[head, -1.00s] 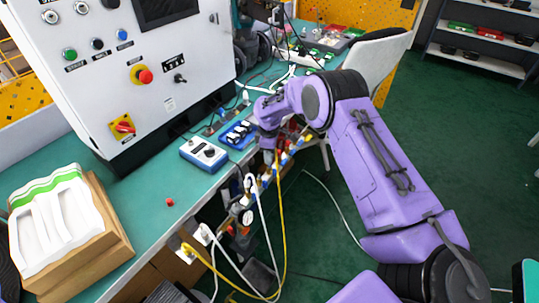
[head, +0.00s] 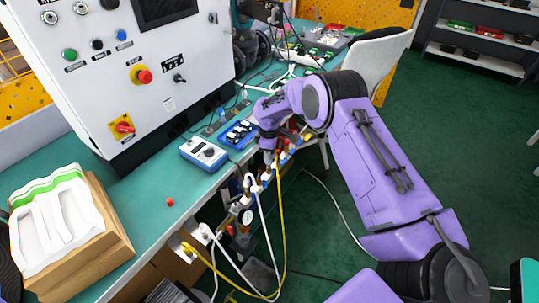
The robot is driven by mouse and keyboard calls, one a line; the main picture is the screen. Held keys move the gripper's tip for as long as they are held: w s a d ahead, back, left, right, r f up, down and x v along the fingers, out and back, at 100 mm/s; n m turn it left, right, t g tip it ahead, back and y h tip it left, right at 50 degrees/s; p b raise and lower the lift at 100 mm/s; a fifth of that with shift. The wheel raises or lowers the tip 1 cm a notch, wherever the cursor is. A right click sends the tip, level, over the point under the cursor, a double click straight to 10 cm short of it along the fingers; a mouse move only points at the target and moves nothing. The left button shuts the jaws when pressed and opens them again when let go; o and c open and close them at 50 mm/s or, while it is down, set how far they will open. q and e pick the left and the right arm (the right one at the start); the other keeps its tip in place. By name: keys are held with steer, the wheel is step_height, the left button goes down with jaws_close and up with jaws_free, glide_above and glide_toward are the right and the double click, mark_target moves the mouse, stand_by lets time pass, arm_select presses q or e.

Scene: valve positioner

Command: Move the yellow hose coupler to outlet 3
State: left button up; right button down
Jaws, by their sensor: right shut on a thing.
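My right gripper (head: 271,153) points down at the row of outlets along the bench's front edge. It is shut on the upper end of the yellow hose (head: 281,215), where the yellow coupler is; the coupler is mostly hidden by the fingers. The yellow hose hangs from there in a loop towards the floor and rises to a yellow fitting (head: 188,248) at lower left. The outlet manifold (head: 264,178) has several outlets, with a white hose (head: 262,222) hanging from it. Outlet numbers are too small to read, so I cannot tell which one is outlet 3. My left gripper is out of view.
A round gauge (head: 247,216) sits at the manifold's near end. A blue and white instrument (head: 203,153) and a blue tray (head: 238,133) stand on the green bench close to my gripper. A control cabinet (head: 150,100) stands behind. A wooden box with white trays (head: 65,230) is at left.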

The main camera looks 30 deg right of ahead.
stand_by(0.5)
steer(key=shift+f, duration=0.6)
steer(key=c, duration=0.9)
jaws_free()
steer(key=shift+c, duration=0.2)
